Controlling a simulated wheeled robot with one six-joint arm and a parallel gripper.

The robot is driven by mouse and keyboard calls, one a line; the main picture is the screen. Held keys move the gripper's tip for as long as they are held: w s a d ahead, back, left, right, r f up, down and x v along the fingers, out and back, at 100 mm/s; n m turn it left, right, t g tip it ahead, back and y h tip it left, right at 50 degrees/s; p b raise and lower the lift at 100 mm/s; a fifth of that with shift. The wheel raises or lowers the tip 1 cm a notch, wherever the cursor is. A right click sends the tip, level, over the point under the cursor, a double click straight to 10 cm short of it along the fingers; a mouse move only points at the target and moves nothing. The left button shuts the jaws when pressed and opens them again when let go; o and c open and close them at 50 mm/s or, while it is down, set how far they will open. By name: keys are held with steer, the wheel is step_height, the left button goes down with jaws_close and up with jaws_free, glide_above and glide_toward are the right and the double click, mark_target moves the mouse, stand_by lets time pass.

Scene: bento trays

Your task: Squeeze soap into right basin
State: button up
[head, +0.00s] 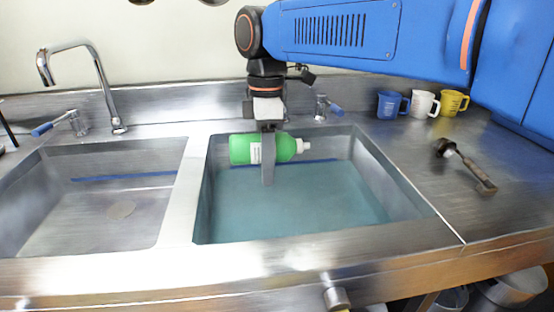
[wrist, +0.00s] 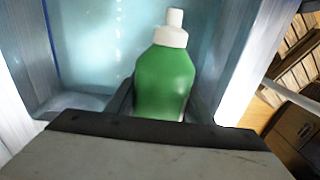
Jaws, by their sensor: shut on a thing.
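A green soap bottle (head: 240,149) with a white cap lies on its side in the air over the right basin (head: 400,205), its cap pointing right. My gripper (head: 268,165) is shut around the middle of the bottle, with one finger showing in front of it. The right basin holds bluish water. In the wrist view the bottle (wrist: 165,80) points its white nozzle away from my gripper (wrist: 150,100). A line of pale drops or spots (wrist: 119,25) shows on the water to the left of the nozzle. One finger is mostly hidden by the bottle.
Blue, white and yellow mugs (head: 422,103) stand at the back right.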

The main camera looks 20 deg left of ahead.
steer(key=g+y, duration=0.1)
steer(key=r+g+y, duration=0.1)
steer(key=y, duration=0.2)
steer(key=shift+s+a+r+g+y, duration=0.1)
steer(key=shift+a+r+g+y, duration=0.05)
steer(key=shift+r+g+y, duration=0.2)
steer(key=g+y, duration=0.1)
steer(key=d+r+g+y, duration=0.1)
steer(key=y, duration=0.1)
steer(key=shift+w+r, duration=0.1)
steer(key=shift+w, duration=0.25)
steer(key=shift+w+d+r+n+g+y, duration=0.15)
steer(key=shift+d+r+g+y, duration=0.15)
steer(key=shift+g+y, duration=0.35)
steer(key=shift+w+d+r+n+g+y, duration=0.1)
steer(key=shift+d+r+n+g+y, duration=0.15)
steer(key=shift+y, duration=0.55)
steer(key=shift+o, duration=0.8)
